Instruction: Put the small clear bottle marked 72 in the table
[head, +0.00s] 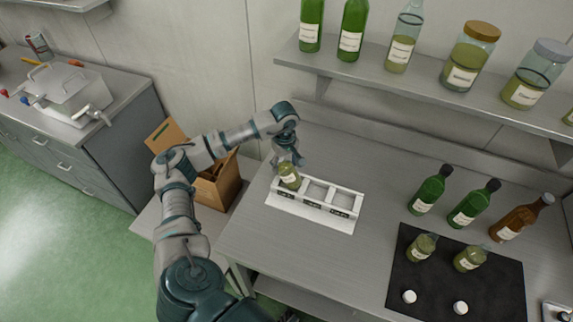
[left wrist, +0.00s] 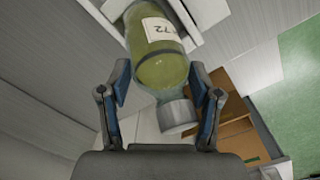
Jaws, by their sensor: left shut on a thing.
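The small clear bottle marked 72 (left wrist: 160,45) holds yellow-green liquid and has a grey cap and a white label. My left gripper (left wrist: 160,100) is shut on it near the cap end. In the head view, my left gripper (head: 288,160) is above the bottle (head: 290,178), which is at the left compartment of a white rack (head: 312,213). I cannot tell whether its base touches the rack's floor. The rack's other two compartments look empty; their small dark labels are too small to read. My right gripper is not in view.
A dark mat (head: 402,278) on the steel table (head: 360,165) bears two small bottles and two white caps. Two green bottles and a brown bottle (head: 521,219) stand behind it. A shelf (head: 430,92) with bottles and jars overhangs the back. A cardboard box (head: 222,192) stands left.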

